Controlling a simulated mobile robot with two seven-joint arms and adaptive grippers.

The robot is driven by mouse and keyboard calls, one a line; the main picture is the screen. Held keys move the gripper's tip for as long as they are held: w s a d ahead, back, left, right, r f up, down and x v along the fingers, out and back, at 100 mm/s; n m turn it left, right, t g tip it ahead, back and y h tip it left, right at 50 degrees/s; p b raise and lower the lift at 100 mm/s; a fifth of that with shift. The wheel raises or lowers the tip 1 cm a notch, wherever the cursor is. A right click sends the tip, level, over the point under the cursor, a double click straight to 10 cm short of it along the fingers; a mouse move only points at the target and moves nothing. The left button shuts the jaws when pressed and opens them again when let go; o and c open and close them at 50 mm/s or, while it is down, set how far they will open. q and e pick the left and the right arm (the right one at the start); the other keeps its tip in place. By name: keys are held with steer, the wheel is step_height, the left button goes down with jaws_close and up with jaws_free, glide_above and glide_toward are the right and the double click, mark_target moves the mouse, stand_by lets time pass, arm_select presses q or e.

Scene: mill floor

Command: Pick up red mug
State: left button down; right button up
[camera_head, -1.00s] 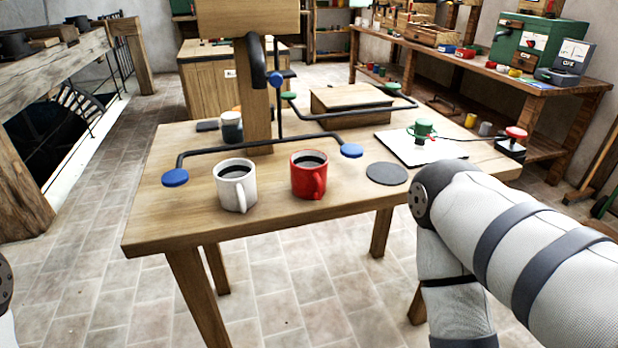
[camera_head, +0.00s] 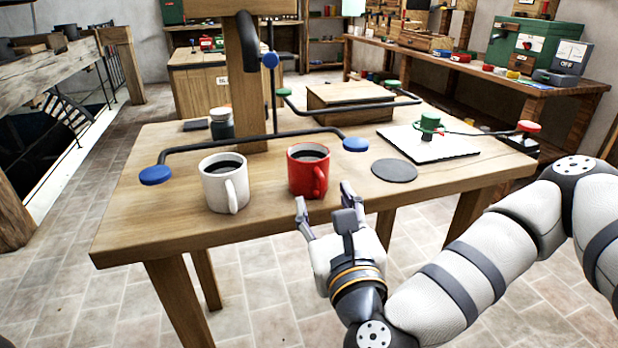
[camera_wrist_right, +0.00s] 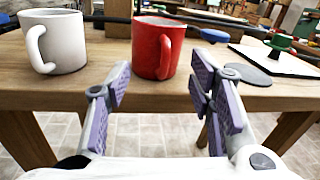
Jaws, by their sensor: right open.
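The red mug (camera_head: 307,172) stands upright near the front edge of the wooden table, with dark liquid inside and its handle toward the front right. It also shows in the right wrist view (camera_wrist_right: 149,48), ahead of and between the fingers. My right gripper (camera_head: 323,194) is open and empty, just in front of the mug at the table's front edge. Its purple-padded fingers show in the right wrist view (camera_wrist_right: 167,88), apart from the mug. My left gripper is not in view.
A white mug (camera_head: 215,185) with dark liquid stands left of the red one. A dark round coaster (camera_head: 394,171) lies to the right. A black pipe with blue knobs (camera_head: 355,145) runs behind the mugs. A white board with a green knob (camera_head: 428,122) lies farther right.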

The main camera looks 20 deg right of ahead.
mark_target(317, 176)
steer(key=w, duration=0.4)
steer(key=w+d+r, duration=0.1)
steer(key=w, duration=0.1)
steer(key=shift+w+r+p, duration=0.1)
steer(key=shift+w+p, duration=0.05)
steer(key=shift+p, duration=0.2)
steer(key=shift+a, duration=0.1)
jaws_close()
